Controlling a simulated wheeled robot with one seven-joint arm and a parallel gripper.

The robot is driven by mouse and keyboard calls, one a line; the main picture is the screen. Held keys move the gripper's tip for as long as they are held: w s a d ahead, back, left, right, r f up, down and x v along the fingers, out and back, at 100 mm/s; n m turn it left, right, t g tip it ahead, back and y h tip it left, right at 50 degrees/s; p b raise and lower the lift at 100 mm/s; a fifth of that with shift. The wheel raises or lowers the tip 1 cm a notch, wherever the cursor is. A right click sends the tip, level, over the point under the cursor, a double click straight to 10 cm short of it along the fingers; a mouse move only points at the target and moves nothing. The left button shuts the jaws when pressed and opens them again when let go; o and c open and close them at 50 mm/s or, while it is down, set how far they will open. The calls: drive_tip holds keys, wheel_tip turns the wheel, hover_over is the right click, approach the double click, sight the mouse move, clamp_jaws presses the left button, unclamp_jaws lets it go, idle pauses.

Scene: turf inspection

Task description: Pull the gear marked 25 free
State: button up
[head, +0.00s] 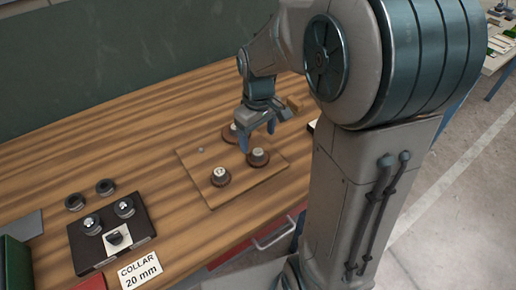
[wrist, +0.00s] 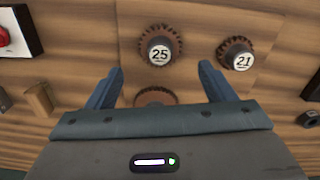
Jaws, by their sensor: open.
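The gear marked 25 (wrist: 158,48) is brown and toothed with a white numbered cap. It sits just beyond my fingertips in the wrist view, and I take it for the right-hand gear (head: 257,158) on the board in the head view. My gripper (head: 257,134) is open and empty above the board; its spread fingers also show in the wrist view (wrist: 161,68). The gear marked 21 (wrist: 236,55) is to the right of 25 in the wrist view. A third gear (wrist: 155,96) lies lower between the fingers, partly hidden by my gripper.
The wooden board (head: 190,162) also carries a small pin (head: 201,149). A wooden block (wrist: 38,97) stands left of my fingers in the wrist view. A dark tray (head: 78,262) and a "COLLAR 20 mm" card (head: 139,270) lie at the left. Bare table separates tray and board.

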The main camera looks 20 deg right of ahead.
sight(258, 152)
wheel_tip(258, 152, down, 7)
idle(0.3)
drive_tip(key=c, duration=1.1)
drive_tip(key=shift+o, duration=1.4)
drive_tip(key=shift+r, duration=0.1)
drive_tip(key=shift+c, duration=1.2)
